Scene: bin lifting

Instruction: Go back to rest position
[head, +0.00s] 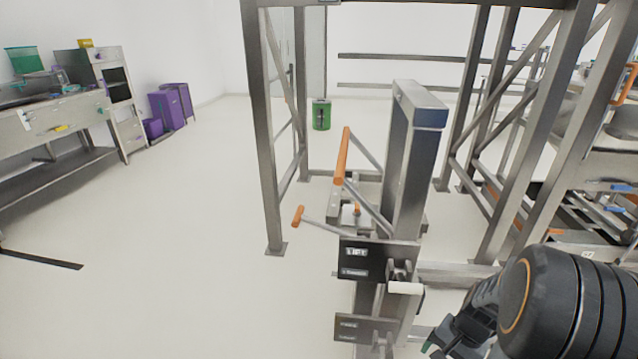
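My dark arm bulks in the lower right corner of the head view. My gripper (448,343) shows at the bottom edge, left of the arm's round joint, and is partly cut off. Its fingers are too hidden to tell open from shut, and I see nothing held in it. The bin lift stands just left of it, with a tall blue and grey column (418,150). A black plate marked LIFT (365,258) with a white lever (405,288) sits on its front. A second plate (362,329) is below. My gripper appears apart from both plates.
A steel frame (262,130) surrounds the lift, with orange handles (342,155) reaching left. Steel machinery (600,140) fills the right side. A green bin (321,114) stands behind. A workbench (60,120) and purple bins (168,108) are at left.

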